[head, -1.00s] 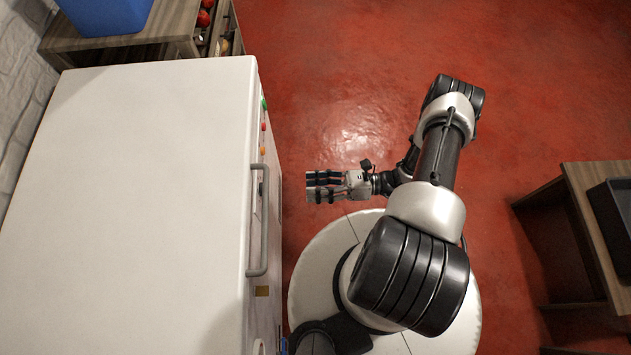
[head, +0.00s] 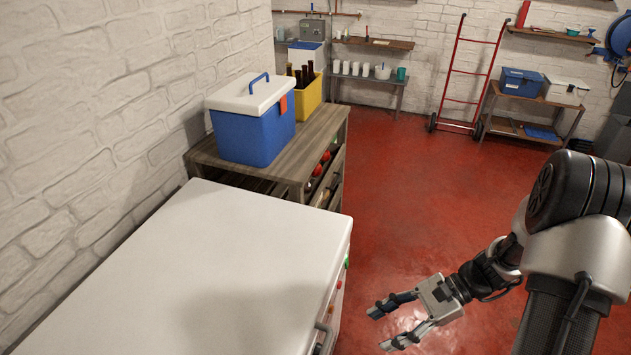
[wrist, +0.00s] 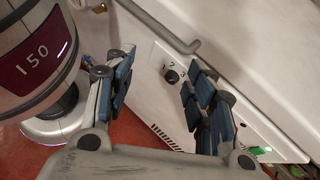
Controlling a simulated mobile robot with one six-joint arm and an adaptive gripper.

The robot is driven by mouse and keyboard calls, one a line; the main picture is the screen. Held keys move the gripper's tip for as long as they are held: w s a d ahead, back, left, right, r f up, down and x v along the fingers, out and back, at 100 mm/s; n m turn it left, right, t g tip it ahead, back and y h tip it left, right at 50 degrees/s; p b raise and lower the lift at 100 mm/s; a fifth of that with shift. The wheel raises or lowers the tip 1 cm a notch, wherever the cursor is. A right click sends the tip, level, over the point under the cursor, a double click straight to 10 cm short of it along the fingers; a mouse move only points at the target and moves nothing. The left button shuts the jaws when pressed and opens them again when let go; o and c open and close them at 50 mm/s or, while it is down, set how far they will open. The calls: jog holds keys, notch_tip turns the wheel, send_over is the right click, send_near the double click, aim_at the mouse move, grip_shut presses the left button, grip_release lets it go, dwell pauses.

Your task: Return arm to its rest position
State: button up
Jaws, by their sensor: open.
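My gripper (head: 385,325) is open and empty in the head view, at the lower middle, over the red floor to the right of the white appliance (head: 215,265). Its fingers point left toward the appliance's front, with a visible gap in this view. In the wrist view my gripper (wrist: 160,95) also shows with its two blue-padded fingers spread and nothing between them. Beyond the fingers is the appliance's front (wrist: 195,65) with its grey handle, a dark knob and a green light. My arm comes in from the right edge of the head view.
A wooden cabinet (head: 240,175) stands beyond the appliance, bearing a blue cooler (head: 252,135) and a yellow crate (head: 308,98) of bottles. A red hand truck (head: 472,75) and shelves stand at the far wall. The middle red floor (head: 400,165) is clear.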

jog(key=s+r+n+t+h, duration=0.2)
jog(key=s+r+n+h, duration=0.1)
jog(key=r+n, duration=0.2)
jog(key=s+r+n+t+h, duration=0.2)
jog(key=s+r+n+h, duration=0.2)
jog(key=r, duration=0.5)
jog(key=s+a+r+n+t+h, duration=0.1)
jog(key=s+r+n+t+h, duration=0.2)
jog(key=r+n, duration=0.3)
jog(key=shift+s+r+h, duration=0.7)
jog(key=shift+s+r, duration=0.05)
jog(key=shift+r, duration=0.3)
jog(key=shift+a, duration=0.1)
